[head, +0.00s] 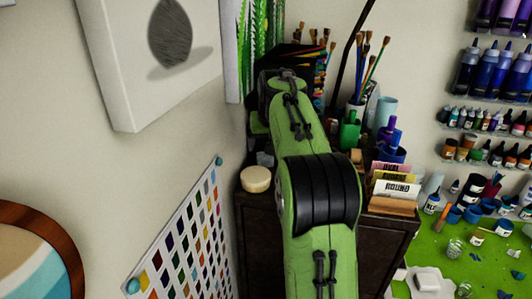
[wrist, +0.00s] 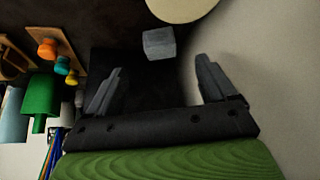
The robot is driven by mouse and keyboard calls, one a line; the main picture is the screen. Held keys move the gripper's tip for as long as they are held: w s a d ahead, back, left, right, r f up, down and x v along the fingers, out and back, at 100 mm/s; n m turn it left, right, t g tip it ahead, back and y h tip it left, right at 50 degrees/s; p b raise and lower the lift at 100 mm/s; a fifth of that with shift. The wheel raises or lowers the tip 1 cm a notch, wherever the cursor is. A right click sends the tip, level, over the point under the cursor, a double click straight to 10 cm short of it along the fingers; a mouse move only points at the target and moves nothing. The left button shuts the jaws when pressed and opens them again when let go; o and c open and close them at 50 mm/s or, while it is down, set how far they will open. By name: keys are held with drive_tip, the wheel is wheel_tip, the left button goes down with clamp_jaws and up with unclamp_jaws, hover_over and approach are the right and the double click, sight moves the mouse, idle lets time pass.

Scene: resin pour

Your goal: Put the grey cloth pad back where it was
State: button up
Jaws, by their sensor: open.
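The grey cloth pad (wrist: 158,43) appears in the wrist view as a small, pale grey, block-like piece on the dark cabinet top. It lies just beyond my fingertips, roughly centred between them, and no finger touches it. In the head view a small grey patch, likely the same pad (head: 264,158), shows beside my arm, partly hidden. My gripper (wrist: 159,63) is open, with nothing between its two dark fingers.
A round cream disc (head: 255,179) sits near the pad on the dark cabinet (head: 262,228). To the right stand a green bottle (head: 349,131), brushes in pots, and a card rack (head: 393,190). The wall is close on the left.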

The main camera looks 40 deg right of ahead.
drive_tip(key=s+a+r+n+y, duration=0.1)
drive_tip(key=s+a+r+n, duration=0.15)
drive_tip(key=s+a, duration=1.35)
drive_tip(key=s+a+f+n+y, duration=0.1)
drive_tip(key=s+a+f, duration=0.35)
drive_tip(key=s, duration=0.25)
drive_tip(key=s+a+f+n+y, duration=0.1)
drive_tip(key=s+a+f+n, duration=0.15)
drive_tip(key=s+f, duration=0.4)
wheel_tip(320, 180, down, 7)
drive_tip(key=b, duration=0.7)
drive_tip(key=shift+s+a+f+m, duration=0.15)
drive_tip(key=shift+s+a+m, duration=0.15)
drive_tip(key=shift+m, duration=0.1)
